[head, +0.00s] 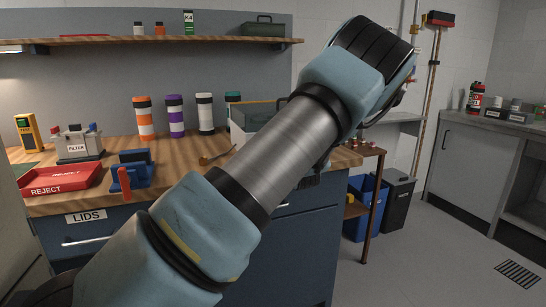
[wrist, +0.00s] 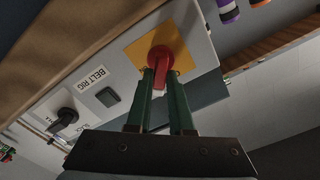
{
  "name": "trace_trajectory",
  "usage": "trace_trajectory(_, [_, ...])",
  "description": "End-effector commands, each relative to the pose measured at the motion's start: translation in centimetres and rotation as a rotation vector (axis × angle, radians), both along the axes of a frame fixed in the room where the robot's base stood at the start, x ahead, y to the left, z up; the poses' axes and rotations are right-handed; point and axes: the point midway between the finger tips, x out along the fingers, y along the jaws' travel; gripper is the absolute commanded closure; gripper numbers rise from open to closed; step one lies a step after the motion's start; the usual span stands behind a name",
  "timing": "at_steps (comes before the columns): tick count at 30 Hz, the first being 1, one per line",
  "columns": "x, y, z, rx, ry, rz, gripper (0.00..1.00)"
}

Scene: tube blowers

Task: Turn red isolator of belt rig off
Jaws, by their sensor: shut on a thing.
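In the wrist view the red isolator handle (wrist: 162,62) sits on a yellow square plate (wrist: 184,40) on a light grey panel. A label reading "BELT RIG" (wrist: 90,77) is beside it on the panel. My gripper (wrist: 162,73) has its two green fingers on either side of the red handle and is shut on it. The handle's lower part runs down between the fingers. In the head view my arm crosses the middle, and my gripper and the isolator are not visible there.
In the wrist view a black knob (wrist: 64,117) and a dark rocker switch (wrist: 107,97) are on the same panel. In the head view the wooden bench holds a red REJECT tray (head: 60,178) and several coloured tubes. Floor at the right is clear.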

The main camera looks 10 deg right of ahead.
Motion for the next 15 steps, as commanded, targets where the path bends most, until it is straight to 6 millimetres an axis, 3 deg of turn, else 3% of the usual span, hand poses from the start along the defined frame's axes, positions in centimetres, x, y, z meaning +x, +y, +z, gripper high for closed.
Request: trace_trajectory(15, [-0.09, 0.54, -0.09, -0.45, -0.058, -0.001, 1.0])
